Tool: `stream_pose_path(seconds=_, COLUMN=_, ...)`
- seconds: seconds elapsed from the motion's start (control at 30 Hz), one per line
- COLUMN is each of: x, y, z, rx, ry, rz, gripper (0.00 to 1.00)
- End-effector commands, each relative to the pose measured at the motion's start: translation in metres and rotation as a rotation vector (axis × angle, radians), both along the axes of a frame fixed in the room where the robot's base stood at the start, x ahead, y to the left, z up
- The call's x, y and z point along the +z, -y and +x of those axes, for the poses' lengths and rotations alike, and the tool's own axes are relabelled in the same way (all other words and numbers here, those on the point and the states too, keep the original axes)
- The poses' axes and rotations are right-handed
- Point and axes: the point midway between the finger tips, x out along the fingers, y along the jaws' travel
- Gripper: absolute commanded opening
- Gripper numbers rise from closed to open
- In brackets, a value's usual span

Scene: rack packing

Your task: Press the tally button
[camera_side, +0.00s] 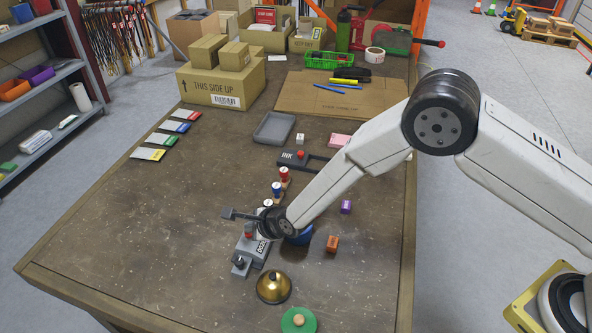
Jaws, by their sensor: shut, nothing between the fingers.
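A grey device (254,250), which looks like the tally counter, sits on the worktable with a dark-marked white panel on its right side and a round grey knob (239,262) at its near end. A small red part (248,231) shows at its far end; I cannot tell for sure whether this is the button. My gripper (229,214) is shut and empty, pointing left over the far end of the device. My wrist hides part of the device, and I cannot tell whether anything touches.
A brass bell (273,287) and a green disc (299,320) stand nearer the front. An orange block (332,244), a purple block (346,206) and several stamps (285,176) are close by. A grey tray (274,129) lies behind.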

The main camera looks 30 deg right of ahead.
Motion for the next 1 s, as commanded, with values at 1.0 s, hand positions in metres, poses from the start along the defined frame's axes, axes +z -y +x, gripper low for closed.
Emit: stream_pose_path(seconds=1.0, x=0.016, y=0.001, z=-0.001, rx=0.001, ry=-0.001, rz=-0.001, gripper=0.0)
